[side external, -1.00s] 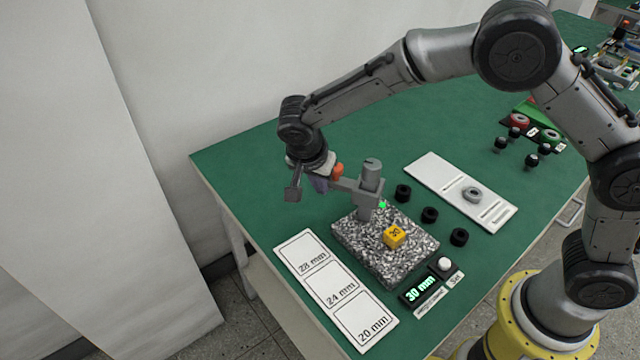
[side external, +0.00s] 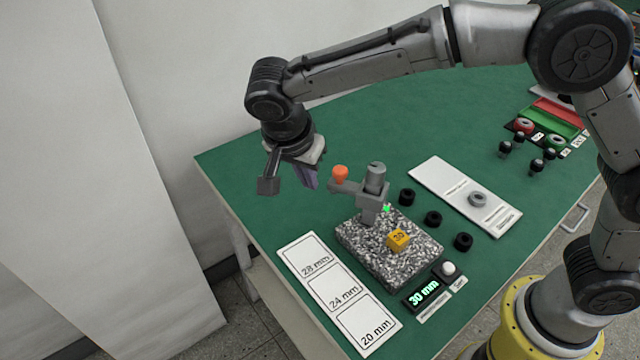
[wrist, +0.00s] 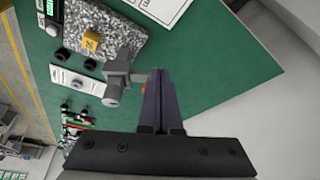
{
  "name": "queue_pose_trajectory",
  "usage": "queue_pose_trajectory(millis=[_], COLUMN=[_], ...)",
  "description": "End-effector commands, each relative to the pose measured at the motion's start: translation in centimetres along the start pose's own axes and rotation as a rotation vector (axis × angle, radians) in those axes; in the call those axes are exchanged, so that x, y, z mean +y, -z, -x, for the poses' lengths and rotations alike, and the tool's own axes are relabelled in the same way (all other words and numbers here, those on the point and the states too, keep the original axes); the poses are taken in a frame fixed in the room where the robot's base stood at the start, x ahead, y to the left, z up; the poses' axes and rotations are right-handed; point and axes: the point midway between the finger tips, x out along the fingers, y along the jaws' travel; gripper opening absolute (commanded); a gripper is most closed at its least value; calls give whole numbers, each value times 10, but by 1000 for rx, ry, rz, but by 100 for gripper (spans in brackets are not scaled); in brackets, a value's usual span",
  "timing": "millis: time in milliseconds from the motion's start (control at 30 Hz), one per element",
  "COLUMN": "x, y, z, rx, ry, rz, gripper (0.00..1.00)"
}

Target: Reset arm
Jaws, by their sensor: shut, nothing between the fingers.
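My gripper (side external: 310,178) is shut and empty. It hangs above the green table, to the left of the grey measuring stand (side external: 372,190) with its orange knob (side external: 340,172). A gap shows between the fingers and the knob in the side external view. In the wrist view my gripper (wrist: 160,100) has its two dark fingers together, and the stand (wrist: 118,80) is just left of them. The knob is mostly hidden behind the fingers there. A yellow block marked 30 (side external: 398,238) sits on the speckled granite plate (side external: 390,262).
A white card (side external: 338,295) with 28, 24 and 20 mm fields lies at the front left. A display reading 30 mm (side external: 424,292) is beside the plate. Several black rings (side external: 433,218) and a white tray with a grey ring (side external: 465,197) lie right. The table's far left is clear.

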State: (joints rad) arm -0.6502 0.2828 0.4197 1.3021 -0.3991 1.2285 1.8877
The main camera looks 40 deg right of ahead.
Motion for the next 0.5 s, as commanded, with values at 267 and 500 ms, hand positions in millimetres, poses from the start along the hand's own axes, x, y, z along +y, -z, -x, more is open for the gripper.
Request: queue_pose_trajectory(millis=[267, 500], x=[39, 151], y=[103, 166], z=[54, 90], rx=[-31, -78], ry=[91, 195], rz=[-225, -204], gripper=[0, 0])
